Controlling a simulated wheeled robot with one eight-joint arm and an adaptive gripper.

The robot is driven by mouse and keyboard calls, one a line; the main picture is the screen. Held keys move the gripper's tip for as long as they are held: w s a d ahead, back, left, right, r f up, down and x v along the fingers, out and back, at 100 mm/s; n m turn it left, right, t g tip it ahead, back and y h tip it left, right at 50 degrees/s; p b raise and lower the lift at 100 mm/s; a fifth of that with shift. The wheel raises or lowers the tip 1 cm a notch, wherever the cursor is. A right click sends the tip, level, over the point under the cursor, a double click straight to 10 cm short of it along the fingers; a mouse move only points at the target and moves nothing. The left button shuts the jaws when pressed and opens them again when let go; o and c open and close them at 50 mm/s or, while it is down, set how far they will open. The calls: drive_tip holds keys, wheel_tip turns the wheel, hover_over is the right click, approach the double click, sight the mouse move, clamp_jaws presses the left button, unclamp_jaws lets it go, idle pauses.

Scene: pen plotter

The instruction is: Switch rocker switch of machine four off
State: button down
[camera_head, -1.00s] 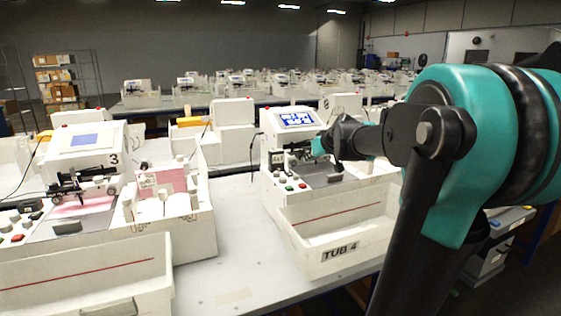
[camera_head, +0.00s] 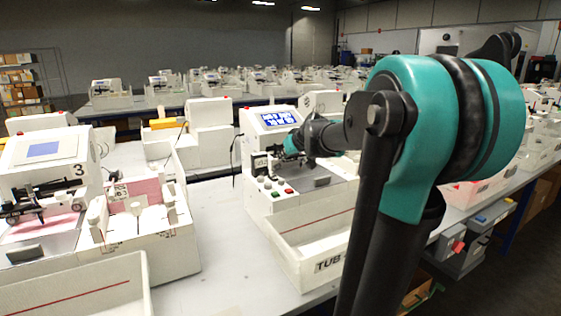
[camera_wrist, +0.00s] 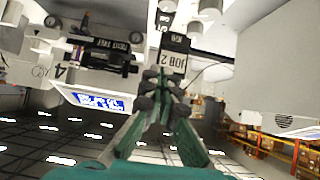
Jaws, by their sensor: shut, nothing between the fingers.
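Machine four (camera_head: 250,160) is a white machine with a lit blue-and-white screen (camera_head: 278,119), in the middle of the head view. The screen also shows in the wrist view (camera_wrist: 100,102), upside down, beside a "4" mark. Round buttons (camera_head: 272,187), red, green and pale, sit on its front left. I cannot make out the rocker switch for certain. My gripper (camera_wrist: 163,78) is shut and empty, its fingertips near a black box labelled JOB 2 (camera_wrist: 174,62); I cannot tell whether they touch. In the head view my arm partly hides the machine's right side.
A white tub marked TUB 4 (camera_head: 310,247) stands in front of machine four. Machine 3 (camera_head: 42,150), with a pale screen, stands to the left. Bare grey table (camera_head: 215,240) lies between them. More machines stand on tables behind.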

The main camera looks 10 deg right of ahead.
hover_over(272, 175)
drive_tip(key=s, duration=0.2)
drive_tip(key=f, duration=0.5)
drive_tip(key=shift+s+d, duration=0.1)
drive_tip(key=shift+d, duration=0.2)
wheel_tip(272, 175, down, 3)
drive_tip(key=shift+f, duration=0.1)
drive_tip(key=shift+w+f, duration=0.2)
drive_tip(key=shift+f, duration=0.15)
drive_tip(key=shift+w+a+f+g, duration=0.1)
drive_tip(key=shift+f+g, duration=0.1)
drive_tip(key=shift+g, duration=0.1)
drive_tip(key=shift+w, duration=0.1)
drive_tip(key=shift+w+a+r, duration=0.25)
drive_tip(key=shift+w, duration=0.4)
drive_tip(key=v, duration=1.2)
